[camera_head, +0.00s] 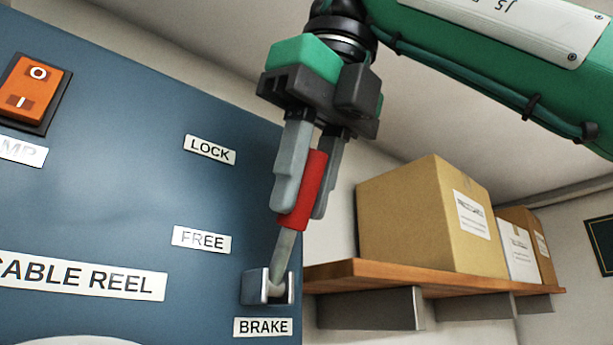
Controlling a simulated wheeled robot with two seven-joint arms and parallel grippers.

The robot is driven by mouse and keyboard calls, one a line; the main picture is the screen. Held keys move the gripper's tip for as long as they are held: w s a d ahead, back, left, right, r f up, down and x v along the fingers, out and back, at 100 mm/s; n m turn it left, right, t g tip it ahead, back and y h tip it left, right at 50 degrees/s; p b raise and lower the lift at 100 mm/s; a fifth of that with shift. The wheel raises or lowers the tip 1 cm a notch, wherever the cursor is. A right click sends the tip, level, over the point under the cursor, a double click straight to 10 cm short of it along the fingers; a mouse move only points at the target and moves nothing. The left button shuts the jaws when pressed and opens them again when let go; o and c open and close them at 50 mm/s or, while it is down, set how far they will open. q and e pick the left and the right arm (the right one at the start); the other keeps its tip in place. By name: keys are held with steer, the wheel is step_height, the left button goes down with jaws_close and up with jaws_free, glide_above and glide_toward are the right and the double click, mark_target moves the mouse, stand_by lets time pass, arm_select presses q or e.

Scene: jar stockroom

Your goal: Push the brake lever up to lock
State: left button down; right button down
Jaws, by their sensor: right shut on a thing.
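The brake lever has a red grip (303,190) on a grey metal shaft (282,258). It rises from a metal bracket (268,287) on the blue panel, just above the "BRAKE" label (263,327). The lever points up and leans a little right, with its grip near the panel's right edge. The "LOCK" label (210,150) is upper left of the grip, and the "FREE" label (202,239) is left of the shaft. My right gripper (303,207) comes from above, its fingers shut on the red grip from both sides. My left gripper is not in view.
The blue panel (110,180) fills the left side, with an orange rocker switch (28,87) at upper left and a "CABLE REEL" label (80,276). At right, cardboard boxes (410,215) stand on a wooden shelf (420,274) with metal brackets. A dark framed sign (601,245) hangs at far right.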

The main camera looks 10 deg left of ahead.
steer(key=c, duration=1.3)
jaws_free()
steer(key=shift+r, duration=0.1)
steer(key=shift+o, duration=0.6)
steer(key=shift+w+a, duration=0.1)
steer(key=shift+v, duration=1.2)
steer(key=shift+r, duration=0.35)
steer(key=shift+v, duration=1)
steer(key=s+d, duration=0.8)
steer(key=d, duration=0.1)
steer(key=shift+d+f, duration=0.15)
steer(key=shift+d, duration=0.05)
steer(key=shift+w+d, duration=0.1)
